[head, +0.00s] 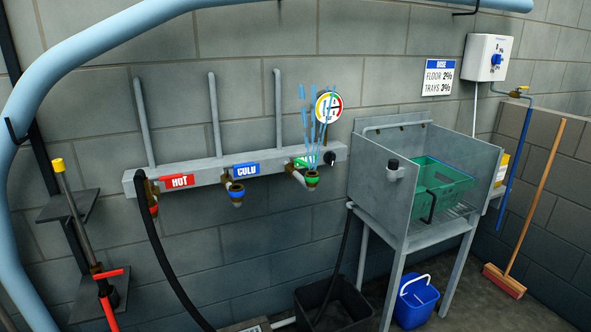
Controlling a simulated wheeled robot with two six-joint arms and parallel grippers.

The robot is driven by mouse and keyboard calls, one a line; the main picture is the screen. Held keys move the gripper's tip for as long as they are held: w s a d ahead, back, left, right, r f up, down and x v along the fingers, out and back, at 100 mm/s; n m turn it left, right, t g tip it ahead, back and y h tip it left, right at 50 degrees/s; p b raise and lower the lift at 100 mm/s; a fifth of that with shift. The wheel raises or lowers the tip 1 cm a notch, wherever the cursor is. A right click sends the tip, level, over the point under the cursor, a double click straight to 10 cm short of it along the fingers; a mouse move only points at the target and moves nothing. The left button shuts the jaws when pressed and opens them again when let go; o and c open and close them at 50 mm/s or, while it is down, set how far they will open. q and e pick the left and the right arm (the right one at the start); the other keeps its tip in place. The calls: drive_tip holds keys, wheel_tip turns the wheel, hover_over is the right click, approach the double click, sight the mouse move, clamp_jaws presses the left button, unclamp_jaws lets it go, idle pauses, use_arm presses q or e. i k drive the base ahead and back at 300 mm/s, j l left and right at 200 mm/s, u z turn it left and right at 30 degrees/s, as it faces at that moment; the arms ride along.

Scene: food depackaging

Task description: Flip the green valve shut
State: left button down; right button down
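The green valve (311,181) is at the right end of the grey pipe rail on the back wall. It has a brass body with a green ring at its outlet, and a small green part (302,162) shows just above it. The handle's exact angle is too small to tell. Neither of my grippers is in view.
A blue-ringed valve (235,191) hangs under a COLD label, and a red HOT label (177,181) is further left. A black hose hangs from the rail's left end. A metal sink (376,190) holding a green crate (440,188) stands close on the right.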

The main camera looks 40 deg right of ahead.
sight(301, 163)
drive_tip(key=z, duration=0.4)
drive_tip(key=i+l+z, duration=0.1)
drive_tip(key=z, duration=0.7)
drive_tip(key=i+z, duration=0.15)
drive_tip(key=z, duration=0.2)
